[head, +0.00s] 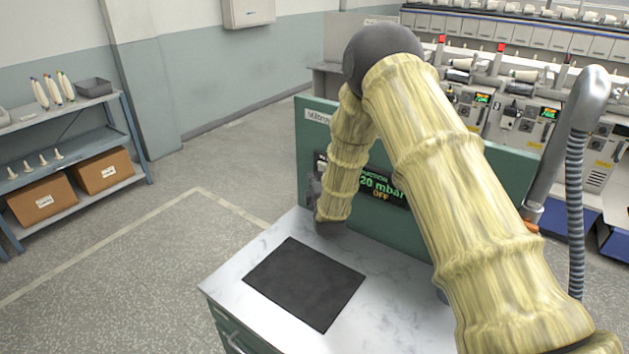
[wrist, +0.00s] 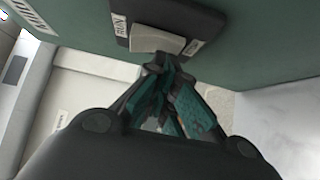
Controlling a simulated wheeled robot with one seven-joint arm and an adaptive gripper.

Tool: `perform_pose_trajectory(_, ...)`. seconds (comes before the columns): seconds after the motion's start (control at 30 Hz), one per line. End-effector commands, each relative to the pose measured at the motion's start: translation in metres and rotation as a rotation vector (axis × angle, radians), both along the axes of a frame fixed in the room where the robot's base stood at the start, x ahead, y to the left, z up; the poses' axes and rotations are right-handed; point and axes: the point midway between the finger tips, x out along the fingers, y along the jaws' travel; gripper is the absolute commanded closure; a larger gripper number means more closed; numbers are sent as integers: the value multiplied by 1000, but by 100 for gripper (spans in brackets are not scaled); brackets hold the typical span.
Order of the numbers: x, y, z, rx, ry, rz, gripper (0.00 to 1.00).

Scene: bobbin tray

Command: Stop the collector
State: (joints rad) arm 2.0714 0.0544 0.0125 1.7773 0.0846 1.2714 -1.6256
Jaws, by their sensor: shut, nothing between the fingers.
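The collector's green panel (head: 312,133) stands at the back of a white worktop, behind my arm. Its display (head: 385,190) shows a suction reading ending in "20 mbar" and the word "OFF"; my arm hides part of it. In the wrist view a dark switch plate (wrist: 178,14) on the panel holds a pale rocker (wrist: 160,39), with the label "RUN" at its left and a label I cannot read at its right. My gripper (wrist: 165,72) is shut and empty, its tips close to the rocker's lower edge; I cannot tell whether they touch it.
The white worktop (head: 385,310) carries a black mat (head: 305,282) and is otherwise largely clear. A grey pipe with a ribbed hose (head: 575,215) rises at the right. A shelf (head: 75,115) with cones and boxes stands at the left. Winding machines (head: 500,115) line the back.

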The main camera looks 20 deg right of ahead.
Motion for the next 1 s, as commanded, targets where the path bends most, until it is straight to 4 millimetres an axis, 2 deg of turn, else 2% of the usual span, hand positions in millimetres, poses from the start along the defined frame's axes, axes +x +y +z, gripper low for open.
perform_pose_trajectory(0.17,-1,2,2,-1,-4,-2,100)
perform_pose_trajectory(0.47,-17,35,-6,-3,-1,3,100)
perform_pose_trajectory(0.8,-80,39,-13,-3,1,0,100)
perform_pose_trajectory(1.0,-106,42,-14,-2,0,-1,100)
